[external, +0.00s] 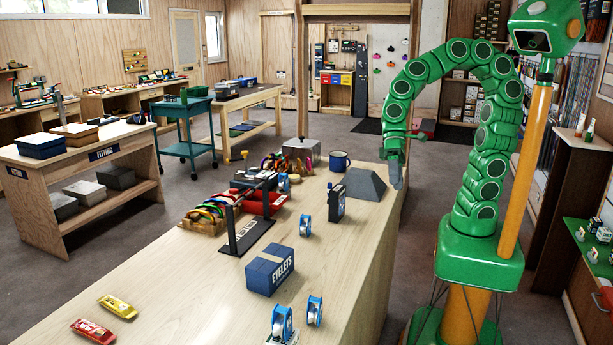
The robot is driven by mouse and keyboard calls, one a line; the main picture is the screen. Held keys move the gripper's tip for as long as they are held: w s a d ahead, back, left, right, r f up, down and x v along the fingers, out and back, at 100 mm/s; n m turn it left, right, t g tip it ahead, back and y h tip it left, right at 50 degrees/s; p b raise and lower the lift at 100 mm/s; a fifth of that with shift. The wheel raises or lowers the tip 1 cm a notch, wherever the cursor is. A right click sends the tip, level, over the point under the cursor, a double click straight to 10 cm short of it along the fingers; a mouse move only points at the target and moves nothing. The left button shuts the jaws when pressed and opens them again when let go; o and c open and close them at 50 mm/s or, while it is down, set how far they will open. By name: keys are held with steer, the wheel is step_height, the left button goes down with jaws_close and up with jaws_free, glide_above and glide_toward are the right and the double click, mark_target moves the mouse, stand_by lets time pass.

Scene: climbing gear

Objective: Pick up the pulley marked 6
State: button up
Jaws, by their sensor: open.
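Several blue-and-white pulleys are on the long wooden bench (190,285). A smaller blue-and-white piece (284,183), perhaps another pulley, is farther back by the red gear. The numbers are too small to read, so I cannot tell which is marked 6. My gripper (397,185) is open and points down near the bench's right edge, beside a grey sloped block, apart from all the pulleys.
The blue eyelets box (270,271), a black stand (247,235), a dark upright device (337,203), the grey sloped block (362,186) and a blue mug (340,161) stand on the bench. Yellow (117,306) and red (93,331) packets lie front left. The bench's front middle is clear.

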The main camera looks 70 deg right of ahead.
mark_target(313, 312)
steer(key=w+a+r+m+g+y, duration=0.1)
steer(key=w+a+m+y, duration=0.2)
steer(key=a, duration=0.8)
steer(key=w+a+m+y, duration=0.2)
steer(key=w+a+m, duration=0.1)
steer(key=a, duration=0.8)
steer(key=w+a+f+m, duration=0.1)
steer(key=a+f+m, duration=0.2)
steer(key=a+f, duration=0.1)
steer(key=w+a+f+m+t+y, duration=0.1)
steer(key=w+a+f+m, duration=0.1)
steer(key=a+f+m, duration=0.2)
steer(key=w+a+f+m+t, duration=0.1)
steer(key=a+f+m, duration=0.2)
steer(key=a+f, duration=0.3)
steer(key=shift+w+a+f+y, duration=0.15)
steer(key=shift+w+f+y, duration=0.1)
steer(key=shift+y, duration=0.05)
steer(key=shift+x, duration=3.95)
steer(key=shift+s+r, duration=0.1)
steer(key=shift+s, duration=0.05)
steer(key=c, duration=1.1)
steer(key=shift+r, duration=0.1)
